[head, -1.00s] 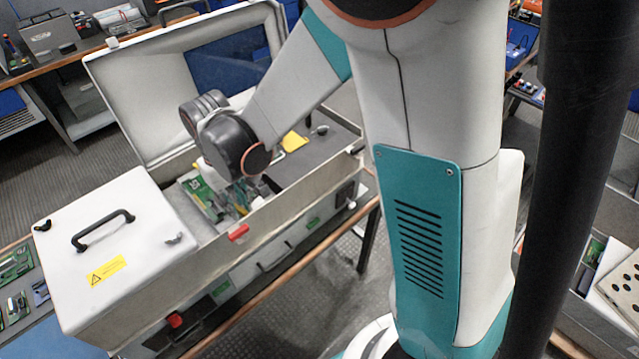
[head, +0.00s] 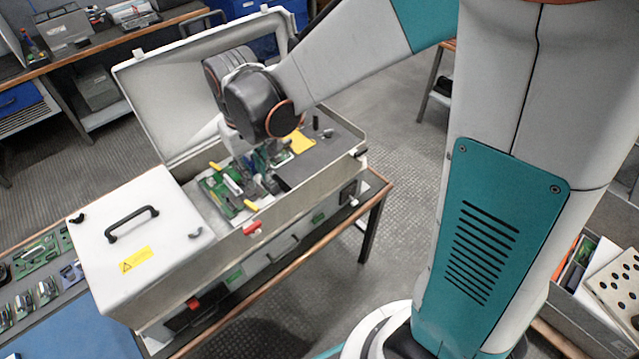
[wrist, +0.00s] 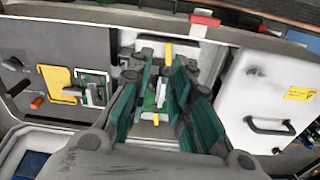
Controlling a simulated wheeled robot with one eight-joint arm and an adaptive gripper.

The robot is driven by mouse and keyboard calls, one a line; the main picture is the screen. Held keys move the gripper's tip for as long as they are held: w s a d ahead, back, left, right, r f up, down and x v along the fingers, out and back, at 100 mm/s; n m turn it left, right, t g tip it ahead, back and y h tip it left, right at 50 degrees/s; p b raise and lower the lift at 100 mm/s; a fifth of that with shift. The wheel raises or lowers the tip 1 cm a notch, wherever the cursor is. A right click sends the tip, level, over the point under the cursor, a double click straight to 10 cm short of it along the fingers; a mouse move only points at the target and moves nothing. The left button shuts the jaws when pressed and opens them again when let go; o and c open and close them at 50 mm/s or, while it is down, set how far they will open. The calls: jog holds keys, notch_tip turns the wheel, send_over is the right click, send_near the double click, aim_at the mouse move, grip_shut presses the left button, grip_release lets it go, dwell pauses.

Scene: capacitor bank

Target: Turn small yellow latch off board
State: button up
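A green circuit board (head: 212,187) lies inside the open grey case. A small yellow latch (head: 215,166) is at its far edge and another yellow latch (head: 251,205) is at its near edge. In the wrist view, one yellow latch (wrist: 168,51) shows beyond my fingertips, and part of the board (wrist: 151,100) shows between the fingers. My gripper (wrist: 161,75) is open with its green finger pads apart, above the case and nothing visibly held. In the head view my wrist largely hides the fingers. Whether a fingertip touches a latch cannot be told.
The case's raised lid (head: 160,95) stands behind the board. A white box with a black handle (head: 132,224) is to the left. A red latch (head: 252,228) is on the case's front rim. A yellow piece (head: 299,142) lies on the grey panel to the right.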

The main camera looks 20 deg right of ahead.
jog(key=s+d+f+m+t+b, duration=0.1)
jog(key=s+d+m+t+b, duration=0.1)
jog(key=s+d+t+b, duration=0.4)
jog(key=shift+s+d+b, duration=2.6)
jog(key=shift+d+b, duration=0.3)
jog(key=shift+b, duration=0.15)
jog(key=shift+o, duration=1.4)
